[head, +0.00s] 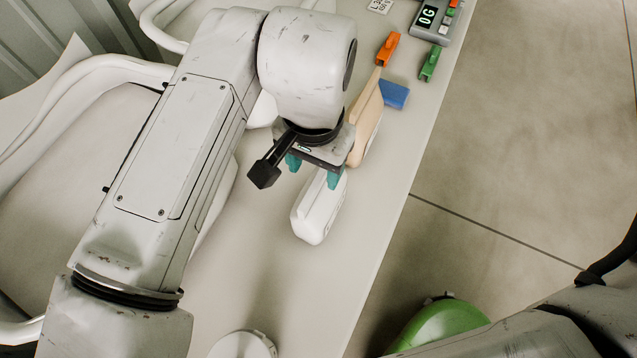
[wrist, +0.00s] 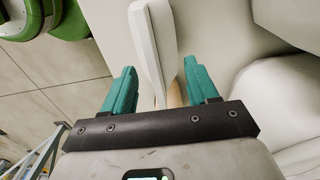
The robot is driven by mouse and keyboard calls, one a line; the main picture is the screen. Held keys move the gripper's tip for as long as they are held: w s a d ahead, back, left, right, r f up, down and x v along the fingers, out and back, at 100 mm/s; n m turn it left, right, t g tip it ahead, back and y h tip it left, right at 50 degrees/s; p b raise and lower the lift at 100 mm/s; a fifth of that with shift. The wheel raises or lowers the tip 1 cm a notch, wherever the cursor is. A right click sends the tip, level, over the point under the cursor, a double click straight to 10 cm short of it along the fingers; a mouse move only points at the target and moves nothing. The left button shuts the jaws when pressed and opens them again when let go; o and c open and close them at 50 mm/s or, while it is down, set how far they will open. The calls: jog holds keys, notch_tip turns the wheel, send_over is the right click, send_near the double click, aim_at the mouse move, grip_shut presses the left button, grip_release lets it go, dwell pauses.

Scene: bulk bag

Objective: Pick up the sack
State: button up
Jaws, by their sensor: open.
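A white, blocky, rounded thing (head: 318,212), seemingly the sack, stands on the pale table below my gripper (head: 312,172). It tapers towards a narrow edge. My gripper is open, its teal fingers pointing down. In the wrist view the white thing (wrist: 152,40) lies between the lines of the two fingers, with a gap on each side; no grip on it shows. Its upper end is partly hidden by my gripper in the head view. A tan, flat, upright thing (head: 366,125) is close behind it, partly hidden by my wrist; I cannot tell what it is.
A blue block (head: 394,95), an orange clip (head: 388,48) and a green clip (head: 429,64) lie beyond. A scale (head: 436,18) reads 0 G. A white round lid (head: 243,345) is at the near edge. A green round thing (head: 440,326) is off the table's right side.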

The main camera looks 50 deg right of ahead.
aim_at(320, 175)
jog(key=shift+s+d+f, duration=0.15)
jog(key=shift+s+f, duration=0.05)
jog(key=shift+f, duration=1)
jog(key=shift+s+d+f, duration=0.1)
jog(key=shift+s+f, duration=0.05)
jog(key=shift+f, duration=1)
jog(key=shift+c, duration=0.2)
grip_shut()
